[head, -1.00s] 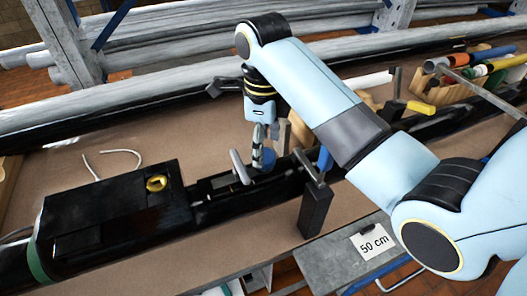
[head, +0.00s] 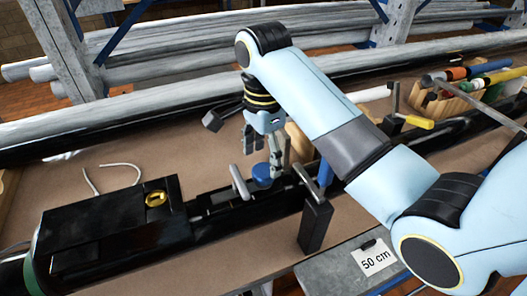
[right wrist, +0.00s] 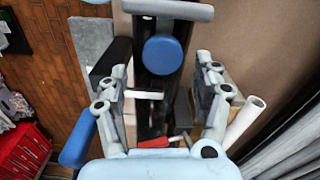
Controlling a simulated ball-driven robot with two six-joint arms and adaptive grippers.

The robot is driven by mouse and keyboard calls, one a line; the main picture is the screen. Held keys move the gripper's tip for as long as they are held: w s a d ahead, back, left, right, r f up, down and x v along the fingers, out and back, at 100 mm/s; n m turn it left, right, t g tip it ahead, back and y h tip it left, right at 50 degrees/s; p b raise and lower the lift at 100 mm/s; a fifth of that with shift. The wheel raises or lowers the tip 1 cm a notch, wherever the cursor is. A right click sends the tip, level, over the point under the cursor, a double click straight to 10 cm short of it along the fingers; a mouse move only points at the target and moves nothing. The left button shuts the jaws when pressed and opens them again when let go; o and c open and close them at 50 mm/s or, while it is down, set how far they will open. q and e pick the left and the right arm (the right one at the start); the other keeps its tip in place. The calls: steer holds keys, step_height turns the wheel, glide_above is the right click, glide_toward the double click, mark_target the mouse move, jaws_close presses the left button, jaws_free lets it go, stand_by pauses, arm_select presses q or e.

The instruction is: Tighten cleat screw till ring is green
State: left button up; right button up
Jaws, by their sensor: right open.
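A round blue knob (head: 262,174) sits on the black mast section (head: 110,225) beside a grey bar handle (head: 240,182). In the right wrist view the blue knob (right wrist: 163,55) lies between and beyond the fingers. My right gripper (head: 266,154) is directly above the knob, pointing down; its fingers (right wrist: 160,95) are spread, with nothing held. I cannot make out any contact with the knob. No ring that is clearly lit green can be made out; the cleat screw cannot be told for sure from the knob. My left gripper is out of view.
A black clamp post (head: 315,222) with a blue handle (head: 325,170) stands just right of the knob. A yellow item (head: 156,198) sits on the black box at left. A white cord (head: 115,170) lies on the brown bench. A "50 cm" label (head: 375,257) is at front right.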

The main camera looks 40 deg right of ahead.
mark_target(263, 170)
steer(key=n, duration=0.2)
steer(key=shift+w+r+n, duration=0.1)
steer(key=shift+r+n, duration=0.2)
steer(key=shift+n, duration=0.1)
steer(key=shift+f, duration=3.25)
steer(key=shift+c, duration=0.5)
steer(key=c, duration=1.2)
steer(key=m, duration=1)
steer(key=shift+m, duration=0.3)
steer(key=o, duration=1.3)
